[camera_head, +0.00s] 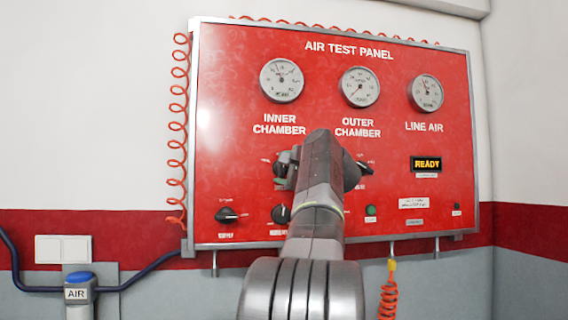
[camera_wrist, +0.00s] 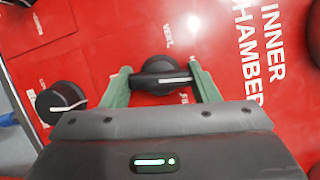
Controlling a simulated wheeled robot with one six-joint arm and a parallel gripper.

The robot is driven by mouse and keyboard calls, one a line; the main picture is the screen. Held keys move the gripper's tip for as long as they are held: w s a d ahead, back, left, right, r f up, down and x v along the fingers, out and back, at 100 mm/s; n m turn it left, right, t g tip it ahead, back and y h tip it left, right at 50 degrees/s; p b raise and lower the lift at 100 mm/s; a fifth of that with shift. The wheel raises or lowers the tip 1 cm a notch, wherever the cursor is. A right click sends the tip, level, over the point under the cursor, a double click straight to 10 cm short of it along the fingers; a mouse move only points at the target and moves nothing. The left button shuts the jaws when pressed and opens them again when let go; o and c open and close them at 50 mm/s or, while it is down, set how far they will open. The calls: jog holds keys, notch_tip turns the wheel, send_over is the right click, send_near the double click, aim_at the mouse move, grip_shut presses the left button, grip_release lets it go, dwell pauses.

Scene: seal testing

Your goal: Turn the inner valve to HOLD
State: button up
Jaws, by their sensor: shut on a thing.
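The inner valve is a black round knob (camera_wrist: 160,75) with a raised bar and a white line, in the wrist view just below the INNER CHAMBER lettering on the panel. Its white line points right in that view, toward the lettering, which is up on the panel. My gripper (camera_wrist: 162,80) has its two green fingers at both ends of the bar, shut on it. In the head view the knob (camera_head: 281,166) is partly hidden by my arm and wrist. A small label reading VENT is beside it; I cannot make out a HOLD label.
The red air test panel (camera_head: 228,110) has three gauges, including the inner chamber gauge (camera_head: 282,80). The outer knob (camera_head: 364,168) is right of my wrist. Lower knobs (camera_head: 228,215) and (camera_head: 281,214) sit below. The amber display (camera_head: 426,164) reads READY.

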jog(key=shift+n+g, duration=0.4)
jog(key=shift+n, duration=0.6)
jog(key=o, duration=1)
jog(key=b+v, duration=0.3)
jog(key=v, duration=1.1)
jog(key=shift+a+r+b, duration=0.1)
jog(key=shift+b, duration=0.2)
